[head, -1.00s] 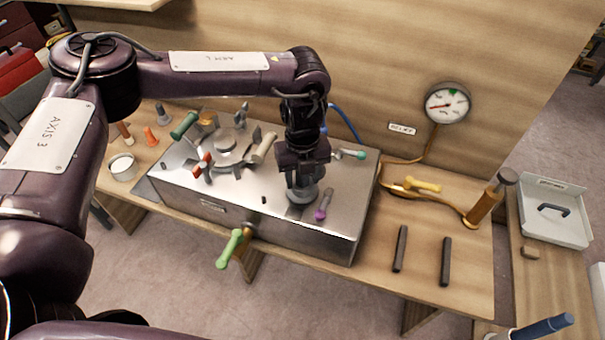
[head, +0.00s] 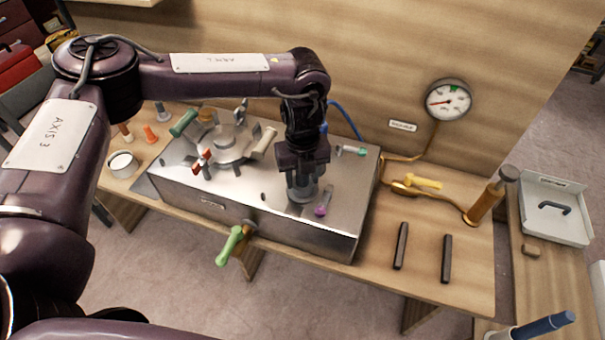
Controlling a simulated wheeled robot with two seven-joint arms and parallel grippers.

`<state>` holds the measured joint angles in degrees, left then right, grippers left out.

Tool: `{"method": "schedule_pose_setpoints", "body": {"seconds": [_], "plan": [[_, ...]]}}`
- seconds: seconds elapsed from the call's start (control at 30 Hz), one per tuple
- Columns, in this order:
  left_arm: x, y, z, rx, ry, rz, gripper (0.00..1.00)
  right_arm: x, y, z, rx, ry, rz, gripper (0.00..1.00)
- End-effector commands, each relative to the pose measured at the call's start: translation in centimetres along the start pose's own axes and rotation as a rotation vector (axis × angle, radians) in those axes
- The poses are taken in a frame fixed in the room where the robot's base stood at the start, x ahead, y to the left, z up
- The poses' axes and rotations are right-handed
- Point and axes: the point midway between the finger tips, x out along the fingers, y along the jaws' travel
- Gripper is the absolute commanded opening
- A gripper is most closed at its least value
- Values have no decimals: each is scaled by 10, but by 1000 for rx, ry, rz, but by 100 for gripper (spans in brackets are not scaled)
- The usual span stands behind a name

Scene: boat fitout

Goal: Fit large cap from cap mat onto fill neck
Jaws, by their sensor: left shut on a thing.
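My left gripper (head: 303,186) points straight down over the right part of the metal tank's top (head: 240,185). It is shut on a grey round piece (head: 302,195) that looks like the large cap. The cap is low at the tank top. The fingers and the cap hide the fill neck, so I cannot tell whether the cap is seated on it. I cannot make out the cap mat. My right gripper is not in view.
A purple-ended handle (head: 322,206) stands close right of the cap. A multi-armed fitting (head: 228,145) is on the tank's left. A green handle (head: 230,245) juts from its front. A gauge (head: 447,100), dark bars (head: 401,246) and an amber cylinder (head: 487,200) are to the right.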

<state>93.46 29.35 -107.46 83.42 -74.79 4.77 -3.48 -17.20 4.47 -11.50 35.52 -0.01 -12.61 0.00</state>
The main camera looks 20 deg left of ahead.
Motion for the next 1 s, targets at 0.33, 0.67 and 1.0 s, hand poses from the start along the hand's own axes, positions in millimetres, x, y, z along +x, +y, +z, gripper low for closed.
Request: {"method": "schedule_pose_setpoints", "body": {"seconds": [0.33,0.67,1.0], "plan": [[-1,0,0,0,-1,-1,61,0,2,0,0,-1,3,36],[0,0,0,0,0,0,78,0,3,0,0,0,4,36],[0,0,0,0,0,0,96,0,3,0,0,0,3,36]]}}
